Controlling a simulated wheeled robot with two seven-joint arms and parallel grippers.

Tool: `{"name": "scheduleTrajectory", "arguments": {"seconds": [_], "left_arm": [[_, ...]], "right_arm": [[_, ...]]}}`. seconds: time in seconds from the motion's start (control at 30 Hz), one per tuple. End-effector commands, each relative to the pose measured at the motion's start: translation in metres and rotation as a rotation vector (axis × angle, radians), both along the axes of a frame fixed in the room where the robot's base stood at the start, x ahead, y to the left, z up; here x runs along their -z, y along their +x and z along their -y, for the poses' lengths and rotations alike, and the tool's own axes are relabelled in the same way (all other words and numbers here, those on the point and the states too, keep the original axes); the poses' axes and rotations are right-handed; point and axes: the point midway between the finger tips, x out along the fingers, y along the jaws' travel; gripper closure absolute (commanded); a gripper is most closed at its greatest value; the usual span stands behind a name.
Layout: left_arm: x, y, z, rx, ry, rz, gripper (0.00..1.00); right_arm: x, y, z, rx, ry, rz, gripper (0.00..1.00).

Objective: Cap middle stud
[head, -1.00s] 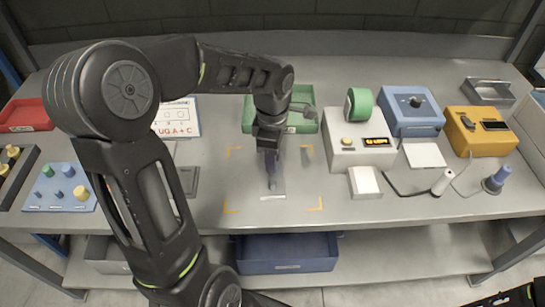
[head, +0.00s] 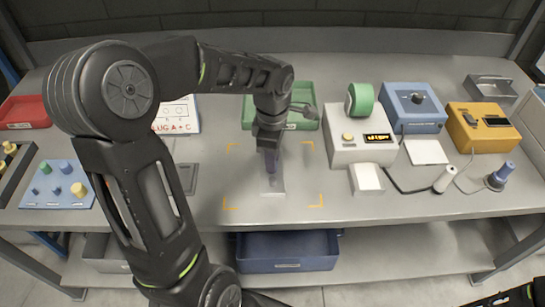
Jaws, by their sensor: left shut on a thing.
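My left gripper (head: 270,165) is above the marked area in the middle of the bench, pointing down. It is shut on a small dark blue thing, mostly hidden between the fingers; I cannot tell its exact shape. Just below it is a pale grey plate or bracket (head: 273,187) on the bench. Any studs on it are hidden or too small to tell, and I cannot tell whether the held thing touches it. A light blue board (head: 52,203) with several blue and yellow caps lies at the left. My right gripper is not in view.
Orange corner marks (head: 317,201) frame the work area. A green tray (head: 300,95) is behind it, and a white box with a display (head: 350,153) stands to the right. Blue (head: 407,122) and yellow (head: 478,137) devices stand farther right. The bench front beside the marks is clear.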

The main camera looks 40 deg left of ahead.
Motion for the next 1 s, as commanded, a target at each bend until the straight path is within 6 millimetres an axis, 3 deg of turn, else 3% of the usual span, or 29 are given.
{"name": "scheduleTrajectory", "arguments": {"seconds": [0.17,0.2,0.5,0.77,1.0], "left_arm": [[0.0,0.0,0.0,0.0,0.0,0.0,1.0],[0.0,0.0,0.0,0.0,0.0,0.0,0.73],[0.0,0.0,0.0,0.0,0.0,0.0,0.5],[-0.002,0.0,0.0,0.0,0.0,0.001,0.5],[-0.038,0.001,0.0,0.0,0.001,0.006,0.5]], "right_arm": [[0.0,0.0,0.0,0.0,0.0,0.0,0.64],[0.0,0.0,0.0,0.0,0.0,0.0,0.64],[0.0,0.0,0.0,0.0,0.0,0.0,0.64],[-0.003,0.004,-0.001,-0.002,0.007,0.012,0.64],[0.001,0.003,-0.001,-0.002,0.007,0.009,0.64]]}}
